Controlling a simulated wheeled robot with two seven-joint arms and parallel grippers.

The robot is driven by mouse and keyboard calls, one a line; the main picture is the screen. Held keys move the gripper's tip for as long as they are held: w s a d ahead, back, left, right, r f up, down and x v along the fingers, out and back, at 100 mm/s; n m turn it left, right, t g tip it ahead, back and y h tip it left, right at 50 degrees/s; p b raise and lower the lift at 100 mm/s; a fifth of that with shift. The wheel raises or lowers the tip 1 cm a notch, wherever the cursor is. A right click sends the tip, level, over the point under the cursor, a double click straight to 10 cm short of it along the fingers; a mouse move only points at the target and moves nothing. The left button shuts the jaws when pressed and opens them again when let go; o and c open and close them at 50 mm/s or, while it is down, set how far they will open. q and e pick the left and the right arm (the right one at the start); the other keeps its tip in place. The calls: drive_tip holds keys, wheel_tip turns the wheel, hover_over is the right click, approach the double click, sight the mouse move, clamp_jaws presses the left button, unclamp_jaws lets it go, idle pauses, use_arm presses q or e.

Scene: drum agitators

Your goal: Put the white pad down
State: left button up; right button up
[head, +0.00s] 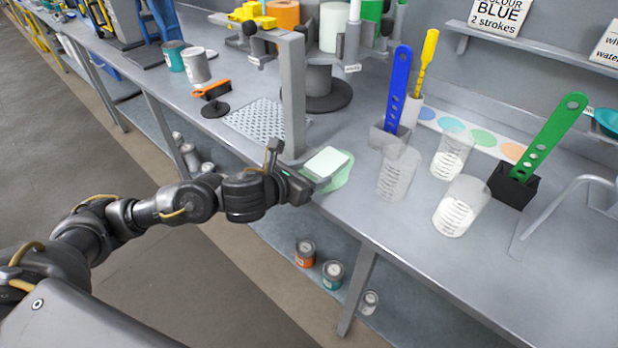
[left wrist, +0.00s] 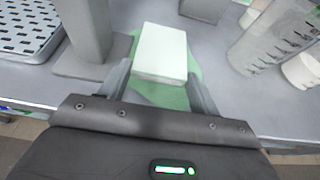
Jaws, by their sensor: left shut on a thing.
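The white pad (head: 327,162) is a pale, flat block near the front edge of the bench. It also shows in the left wrist view (left wrist: 162,52), between the two fingers. My left gripper (head: 312,180) is shut on the pad, with a finger at each side of its near end. A green patch (head: 343,177) lies on the bench under and around the pad. I cannot tell whether the pad touches it. My right gripper is not in view.
A grey post (head: 292,95) stands just left of the pad, with a perforated tray (head: 262,121) beyond it. Clear measuring beakers (head: 398,174) stand to the right, near a blue paddle (head: 398,85) in a grey holder.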

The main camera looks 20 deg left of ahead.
use_arm(q)
drive_tip(key=shift+f, duration=0.1)
drive_tip(key=o, duration=0.9)
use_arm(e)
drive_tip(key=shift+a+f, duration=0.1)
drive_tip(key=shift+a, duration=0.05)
use_arm(q)
drive_tip(key=shift+o, duration=0.2)
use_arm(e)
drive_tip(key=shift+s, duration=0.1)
use_arm(q)
drive_tip(key=shift+s+a+r, duration=0.15)
drive_tip(key=shift+s+r, duration=0.1)
drive_tip(key=shift+s, duration=0.1)
drive_tip(key=p+v, duration=0.8)
drive_tip(key=v, duration=0.3)
drive_tip(key=shift+s, duration=0.15)
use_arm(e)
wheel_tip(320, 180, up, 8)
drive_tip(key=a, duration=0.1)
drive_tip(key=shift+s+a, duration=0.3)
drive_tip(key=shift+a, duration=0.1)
